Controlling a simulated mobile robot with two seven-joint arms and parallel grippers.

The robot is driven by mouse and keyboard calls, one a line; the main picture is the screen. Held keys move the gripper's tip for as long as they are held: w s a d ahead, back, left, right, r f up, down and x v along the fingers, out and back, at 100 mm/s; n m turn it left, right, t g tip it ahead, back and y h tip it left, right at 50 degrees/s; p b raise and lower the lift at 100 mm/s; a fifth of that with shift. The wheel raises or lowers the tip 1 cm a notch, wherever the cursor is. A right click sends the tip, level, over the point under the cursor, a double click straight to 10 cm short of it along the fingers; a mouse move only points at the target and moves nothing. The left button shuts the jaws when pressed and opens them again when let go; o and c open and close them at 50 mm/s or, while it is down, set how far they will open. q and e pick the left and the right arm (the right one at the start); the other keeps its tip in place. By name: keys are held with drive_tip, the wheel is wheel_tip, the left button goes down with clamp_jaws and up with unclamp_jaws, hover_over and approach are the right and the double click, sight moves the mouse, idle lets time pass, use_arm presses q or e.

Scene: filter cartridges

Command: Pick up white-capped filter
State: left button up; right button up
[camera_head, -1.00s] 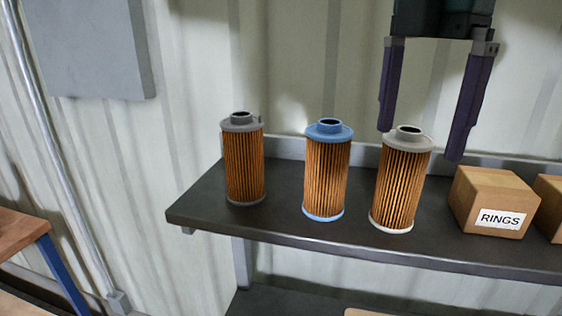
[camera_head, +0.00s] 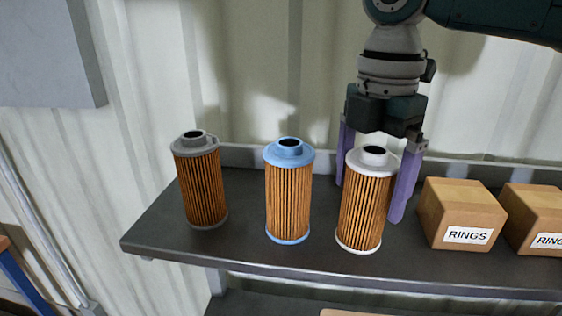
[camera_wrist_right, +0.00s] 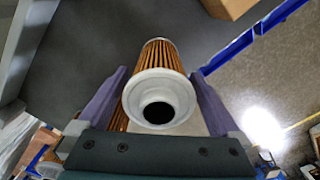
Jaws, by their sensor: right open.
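The white-capped filter (camera_head: 364,205) stands upright on the dark shelf, the rightmost of three pleated orange filters. Its white cap and dark hole face the right wrist view (camera_wrist_right: 158,98). My right gripper (camera_head: 370,200) is open and points down, with one purple finger on each side of this filter's upper part. The fingers also show either side of it in the right wrist view (camera_wrist_right: 160,95). I cannot tell whether they touch it. The blue-capped filter (camera_head: 288,200) stands to its left, and the grey-capped filter (camera_head: 201,188) farther left. My left gripper is not in view.
A cardboard box labelled RINGS (camera_head: 460,215) stands close to the right of my right gripper, with another box (camera_head: 535,220) beside it. The shelf (camera_head: 165,240) has a free front edge and a bare left end. A corrugated wall is behind.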

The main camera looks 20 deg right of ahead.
wheel_tip(320, 180, down, 2)
drive_tip(key=c, duration=1.3)
